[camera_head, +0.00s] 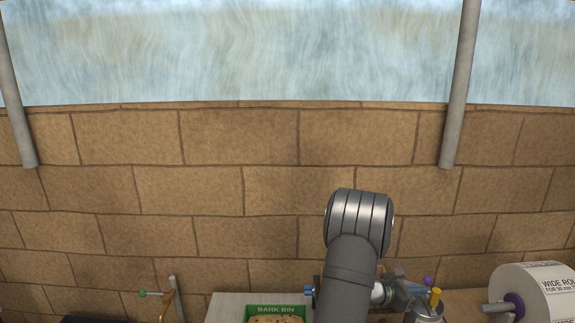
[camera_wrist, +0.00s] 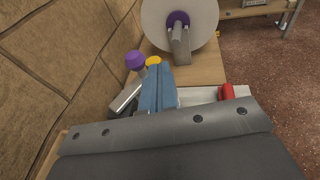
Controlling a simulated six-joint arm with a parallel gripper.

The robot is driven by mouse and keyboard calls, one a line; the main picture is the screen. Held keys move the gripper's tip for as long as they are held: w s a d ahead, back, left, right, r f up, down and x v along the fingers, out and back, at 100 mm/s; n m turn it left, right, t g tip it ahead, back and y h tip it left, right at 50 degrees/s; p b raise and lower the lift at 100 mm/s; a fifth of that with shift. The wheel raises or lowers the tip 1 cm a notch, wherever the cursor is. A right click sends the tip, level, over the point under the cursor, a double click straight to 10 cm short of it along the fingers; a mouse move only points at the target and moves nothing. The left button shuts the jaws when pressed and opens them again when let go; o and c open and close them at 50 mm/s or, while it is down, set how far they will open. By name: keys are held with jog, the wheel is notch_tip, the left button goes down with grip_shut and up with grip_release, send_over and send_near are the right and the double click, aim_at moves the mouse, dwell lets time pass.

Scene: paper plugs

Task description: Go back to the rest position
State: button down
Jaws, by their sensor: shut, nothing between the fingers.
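My gripper (camera_wrist: 160,72) shows in the wrist view as two blue fingers, shut together with nothing between them. They point past a yellow-topped plug (camera_wrist: 153,61) and a purple-topped plug (camera_wrist: 135,60) standing behind them. In the head view my arm rises at the lower middle and bends over in front of the wall. The arm hides part of the gripper there. The purple (camera_head: 427,281) and yellow (camera_head: 436,294) plug tops show just right of my wrist.
A large paper roll (camera_head: 537,292) on a purple-cored holder stands at the right. A green bark bin (camera_head: 276,310) sits left of my arm. A red plug (camera_wrist: 228,91) lies at the white surface in the wrist view. A block wall (camera_head: 200,190) stands close behind.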

jog(key=s+a+r, duration=0.2)
jog(key=s+a, duration=0.4)
jog(key=s, duration=0.3)
jog(key=w+d+f, duration=0.2)
jog(key=w+d, duration=0.5)
jog(key=w, duration=0.1)
jog(key=w+a+m+g, duration=0.1)
jog(key=g, duration=0.1)
jog(key=w+a+m+g, duration=0.1)
jog(key=a, duration=0.1)
jog(key=w+a+m+g, duration=0.1)
jog(key=a+m+g, duration=0.1)
jog(key=shift+w+f+g, duration=0.25)
jog(key=shift+w+g, duration=0.05)
jog(key=shift+w, duration=0.1)
jog(key=v, duration=1.4)
jog(key=shift+w+m+g, duration=0.2)
jog(key=shift+m+g, duration=0.1)
jog(key=shift+f, duration=0.1)
